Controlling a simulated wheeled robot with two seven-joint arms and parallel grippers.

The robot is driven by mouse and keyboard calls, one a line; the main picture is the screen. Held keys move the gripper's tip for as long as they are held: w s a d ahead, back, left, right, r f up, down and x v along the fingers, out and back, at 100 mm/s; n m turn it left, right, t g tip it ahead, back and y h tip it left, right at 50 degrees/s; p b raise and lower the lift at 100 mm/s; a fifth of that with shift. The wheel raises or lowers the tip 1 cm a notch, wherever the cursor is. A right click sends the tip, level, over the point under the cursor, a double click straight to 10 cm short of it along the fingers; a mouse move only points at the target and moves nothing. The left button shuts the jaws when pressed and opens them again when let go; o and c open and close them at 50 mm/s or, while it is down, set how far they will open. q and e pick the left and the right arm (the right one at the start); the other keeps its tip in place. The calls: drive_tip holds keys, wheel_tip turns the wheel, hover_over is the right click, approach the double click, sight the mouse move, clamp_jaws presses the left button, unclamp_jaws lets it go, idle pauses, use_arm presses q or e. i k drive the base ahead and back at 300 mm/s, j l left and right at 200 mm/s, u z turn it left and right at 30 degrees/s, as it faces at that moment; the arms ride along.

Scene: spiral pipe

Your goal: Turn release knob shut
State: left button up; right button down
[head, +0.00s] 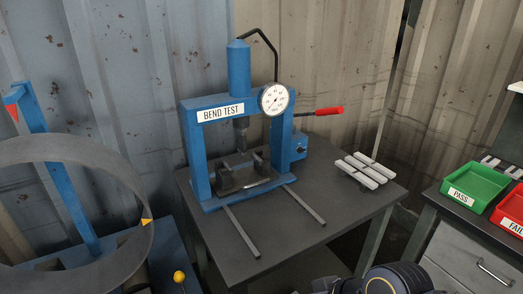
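The blue press (195,150) labelled BEND TEST stands on a dark table. A small blue block (299,142) sits at the right side of its frame, with a small dark spot on its face that may be the release knob; it is too small to tell how it is turned. A lever with a red handle (329,111) sticks out to the right above the block. A dark part of my arm shows at the bottom edge, well below the press, but no gripper fingers can be made out. My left gripper is out of view.
A round dial gauge (274,99) is on the press. Two rods (304,205) extend forward over the table (285,235). Several pale bars (361,177) lie at right. Green PASS (475,185) and red FAIL (510,213) bins are far right. A large grey ring (140,190) stands left.

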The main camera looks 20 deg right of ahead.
sight(300, 149)
drive_tip(key=l, duration=0.6)
drive_tip(key=i+l+z, duration=0.1)
drive_tip(key=l, duration=1.15)
drive_tip(key=i+l+z, duration=0.1)
drive_tip(key=i+l, duration=0.55)
